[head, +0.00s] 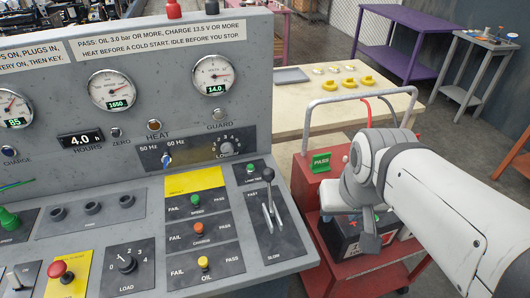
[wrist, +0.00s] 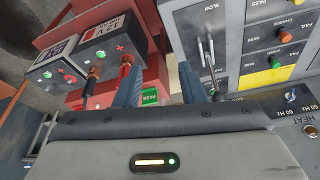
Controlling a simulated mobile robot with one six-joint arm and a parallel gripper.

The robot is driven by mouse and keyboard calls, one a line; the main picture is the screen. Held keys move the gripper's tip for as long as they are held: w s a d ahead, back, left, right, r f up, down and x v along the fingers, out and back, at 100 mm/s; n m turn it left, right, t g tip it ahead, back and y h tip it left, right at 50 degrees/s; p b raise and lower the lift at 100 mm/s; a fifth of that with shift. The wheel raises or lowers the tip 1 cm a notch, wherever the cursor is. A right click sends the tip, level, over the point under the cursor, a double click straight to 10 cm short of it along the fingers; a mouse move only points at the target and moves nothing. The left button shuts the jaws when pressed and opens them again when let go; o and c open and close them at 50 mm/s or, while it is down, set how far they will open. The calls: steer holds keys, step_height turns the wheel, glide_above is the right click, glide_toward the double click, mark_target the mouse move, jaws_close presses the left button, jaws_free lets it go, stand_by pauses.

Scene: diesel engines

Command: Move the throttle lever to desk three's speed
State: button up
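The throttle lever (head: 268,198) has a dark round knob and a pale metal shaft. It stands in a slotted plate marked SLOW at the near end, at the right of the grey sloping desk (head: 250,262). The lever also shows in the wrist view (wrist: 207,52), at the upper right. My gripper (wrist: 160,85) is open and empty, with its two blue-grey fingers apart. It is to the right of the lever in the head view, not touching it, with its fingertips hidden there. A dial (head: 112,90) reads about 1550 or 1650. No desk number is legible.
A red trolley (head: 318,190) with a PASS card (head: 320,162), a grey hoop handle (head: 364,88) and batteries stands right of the desk, close under my arm. Fail/pass switches (head: 198,230) lie left of the lever. A pale table (head: 430,108) with yellow parts stands behind.

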steer(key=shift+o, duration=0.3)
steer(key=shift+s, duration=0.1)
steer(key=shift+o, duration=1.6)
steer(key=w+a+n+g+y+b, duration=0.1)
steer(key=w+a+n, duration=0.3)
steer(key=w, duration=0.7)
steer(key=shift+a+n+g, duration=0.2)
steer(key=shift+n+g, duration=0.1)
steer(key=shift+g, duration=0.4)
steer(key=n+g+b, duration=0.2)
steer(key=n, duration=0.3)
glide_above(269, 182)
steer(key=w+d, duration=0.1)
steer(key=d, duration=0.1)
steer(key=f, duration=0.4)
steer(key=shift+w+a+f, duration=0.1)
steer(key=shift+a+f, duration=0.15)
steer(key=shift+f, duration=0.1)
steer(key=shift+w+a+f+g, duration=0.2)
steer(key=shift+a+g, duration=0.05)
steer(key=shift+g, duration=0.05)
steer(key=shift+a+f+p, duration=0.1)
steer(key=shift+f+p, duration=0.2)
steer(key=f, duration=0.4)
steer(key=s+a+f, duration=0.1)
steer(key=f, duration=0.2)
steer(key=shift+p, duration=0.4)
jaws_close()
